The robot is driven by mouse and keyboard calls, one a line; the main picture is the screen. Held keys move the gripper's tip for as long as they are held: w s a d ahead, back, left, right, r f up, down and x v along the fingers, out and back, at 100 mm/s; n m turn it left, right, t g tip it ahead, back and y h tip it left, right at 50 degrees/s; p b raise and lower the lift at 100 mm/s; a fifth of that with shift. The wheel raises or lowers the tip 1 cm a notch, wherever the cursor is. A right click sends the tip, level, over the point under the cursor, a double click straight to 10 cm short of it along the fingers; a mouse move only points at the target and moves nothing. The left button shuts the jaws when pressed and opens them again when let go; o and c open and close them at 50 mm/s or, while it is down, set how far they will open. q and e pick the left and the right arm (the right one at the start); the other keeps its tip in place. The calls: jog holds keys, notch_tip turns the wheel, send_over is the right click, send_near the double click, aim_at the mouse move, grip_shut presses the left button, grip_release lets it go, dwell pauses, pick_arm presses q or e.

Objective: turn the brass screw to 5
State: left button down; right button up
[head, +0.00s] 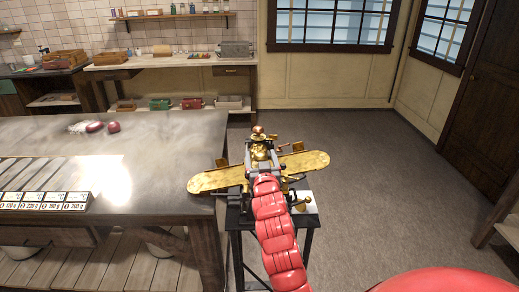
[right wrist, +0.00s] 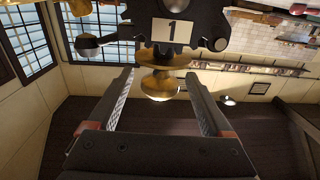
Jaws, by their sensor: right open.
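The drop roller machine stands on a small black stand, with brass wings (head: 215,179) to both sides. In the right wrist view a brass screw (right wrist: 160,84) with a rounded head hangs below a dark frame. A white plate (right wrist: 171,32) on that frame shows the number 1. My right gripper (head: 262,160) is at the machine, at the end of my red arm. In the right wrist view its fingers (right wrist: 166,92) are open, one on each side of the screw head, with visible gaps. The screw is partly hidden in the head view. My left gripper is not in view.
A large metal-topped table (head: 150,150) stands left of the machine, close to it. It carries dark red pieces (head: 113,126) and a row of numbered labels (head: 45,201). A workbench (head: 165,63) lines the back wall. The floor right of the machine is clear.

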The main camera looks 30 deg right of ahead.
jog(key=shift+p+x, duration=0.35)
jog(key=shift+x, duration=1.25)
jog(key=c, duration=1.3)
grip_shut()
jog(key=shift+a+n+t+y, duration=0.1)
jog(key=shift+n+t+y, duration=0.2)
jog(key=shift+n+y, duration=0.15)
jog(key=o, duration=1.3)
grip_release()
